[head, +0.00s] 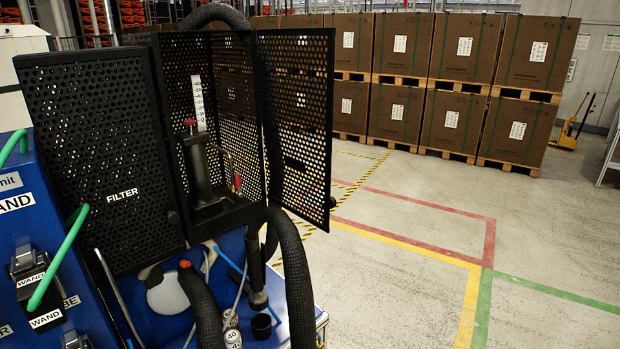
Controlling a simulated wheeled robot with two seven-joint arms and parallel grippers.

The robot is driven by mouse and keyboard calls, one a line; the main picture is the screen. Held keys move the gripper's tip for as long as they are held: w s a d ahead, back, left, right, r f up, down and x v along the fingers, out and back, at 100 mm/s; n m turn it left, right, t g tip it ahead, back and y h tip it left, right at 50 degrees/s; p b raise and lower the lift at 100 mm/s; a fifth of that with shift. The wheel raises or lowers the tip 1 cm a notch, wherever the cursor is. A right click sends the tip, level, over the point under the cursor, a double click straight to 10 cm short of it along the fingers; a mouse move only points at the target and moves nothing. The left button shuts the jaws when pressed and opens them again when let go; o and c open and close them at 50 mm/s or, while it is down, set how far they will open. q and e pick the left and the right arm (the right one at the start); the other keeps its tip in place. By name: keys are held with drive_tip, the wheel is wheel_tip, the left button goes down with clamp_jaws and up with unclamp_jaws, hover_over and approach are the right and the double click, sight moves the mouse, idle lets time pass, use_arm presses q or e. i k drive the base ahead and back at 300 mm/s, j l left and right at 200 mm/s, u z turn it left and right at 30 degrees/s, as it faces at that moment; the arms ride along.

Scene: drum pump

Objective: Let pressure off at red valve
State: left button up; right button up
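A black perforated cabinet (237,90) stands left of centre in the head view, with its front open. Inside it is a dark upright cylinder (199,170) with a small red part (189,123) at its top. A second small red part (237,181), like a lever or handle, hangs lower right of the cylinder near the cabinet's right side. I cannot tell for certain which of these is the red valve, or its position. A white scale strip (198,102) stands behind the cylinder. Neither of my grippers is in view.
The perforated door marked FILTER (95,160) stands open at left; another door (300,120) stands open at right. Thick black hoses (294,275) curve in front of the blue unit (180,325). Stacked brown boxes (470,50) stand behind. The floor at right is clear.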

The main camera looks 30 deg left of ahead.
sight(238, 176)
drive_tip(key=u, duration=2.3)
drive_tip(key=j+z, duration=0.15)
drive_tip(key=i+l, duration=0.05)
